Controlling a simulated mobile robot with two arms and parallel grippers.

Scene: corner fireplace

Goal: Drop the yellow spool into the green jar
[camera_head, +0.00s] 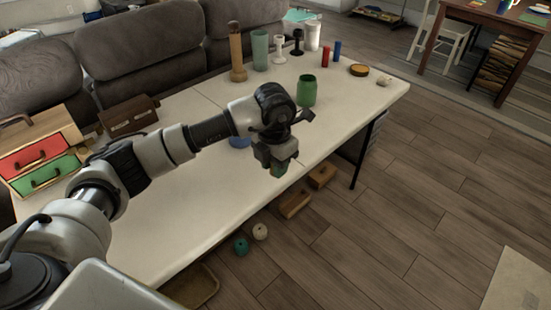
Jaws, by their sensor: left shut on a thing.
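The green jar (307,91) stands upright on the white table, right of and beyond my left gripper. My left gripper (277,166) points down near the table's front edge. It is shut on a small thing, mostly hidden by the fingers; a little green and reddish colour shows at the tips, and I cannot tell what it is. The gripper is apart from the jar, nearer to me. I cannot make out a yellow spool. My right gripper is not in view.
Behind the jar stand a tall wooden bottle (236,55), a pale green cup (260,50) and several smaller things. A round brown dish (358,70) lies to the right. A blue thing (240,142) is partly behind my arm. Drawers (41,152) stand left.

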